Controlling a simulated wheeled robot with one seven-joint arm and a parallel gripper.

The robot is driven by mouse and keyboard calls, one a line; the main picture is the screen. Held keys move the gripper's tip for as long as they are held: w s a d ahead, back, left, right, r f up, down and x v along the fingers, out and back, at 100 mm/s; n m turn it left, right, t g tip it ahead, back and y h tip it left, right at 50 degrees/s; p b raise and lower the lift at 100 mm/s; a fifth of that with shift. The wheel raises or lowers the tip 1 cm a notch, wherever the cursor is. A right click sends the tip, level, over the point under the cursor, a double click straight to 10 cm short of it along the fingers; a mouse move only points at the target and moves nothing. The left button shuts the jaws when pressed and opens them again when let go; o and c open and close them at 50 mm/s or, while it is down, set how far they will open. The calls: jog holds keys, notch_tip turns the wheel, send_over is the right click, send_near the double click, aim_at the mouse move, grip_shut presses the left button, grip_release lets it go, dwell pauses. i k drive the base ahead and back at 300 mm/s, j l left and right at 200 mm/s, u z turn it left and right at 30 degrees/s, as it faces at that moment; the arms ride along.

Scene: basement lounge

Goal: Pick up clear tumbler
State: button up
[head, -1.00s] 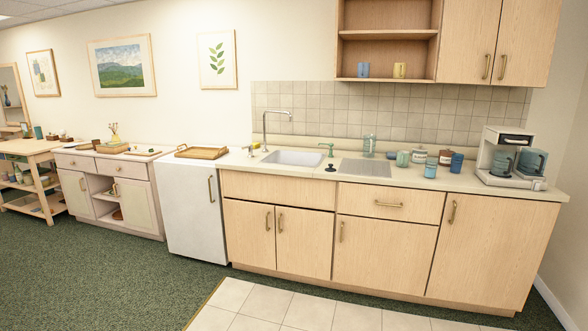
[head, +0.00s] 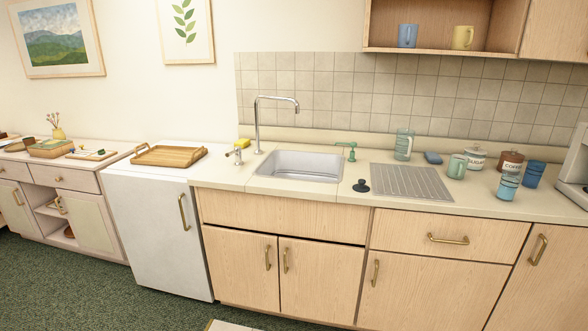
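A clear, slightly greenish tumbler (head: 404,145) stands upright on the counter (head: 330,195) near the tiled backsplash. It is behind the ribbed drainboard (head: 412,183) and to the right of the green soap pump (head: 347,151). It looks empty and nothing stands in front of it. My gripper is not in view.
A sink (head: 295,165) with a tall faucet (head: 262,125) lies to the left. A dark stopper (head: 361,186) is by the drainboard. A cupboard shelf (head: 440,48) hangs above.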

aim_at(510, 181)
jog(key=i+j, duration=0.15)
jog(key=i, duration=0.3)
jog(key=i+j, duration=0.15)
jog(key=i, duration=0.35)
jog(key=i+j, duration=0.15)
jog(key=i, duration=0.3)
jog(key=z, duration=1.35)
jog(key=i+j+z, duration=0.1)
jog(key=i+j, duration=0.35)
jog(key=j, duration=0.25)
jog(key=i+j+z, duration=0.25)
jog(key=i+j, duration=0.2)
jog(key=j, duration=0.3)
jog(key=i+l, duration=0.35)
jog(key=i, duration=0.1)
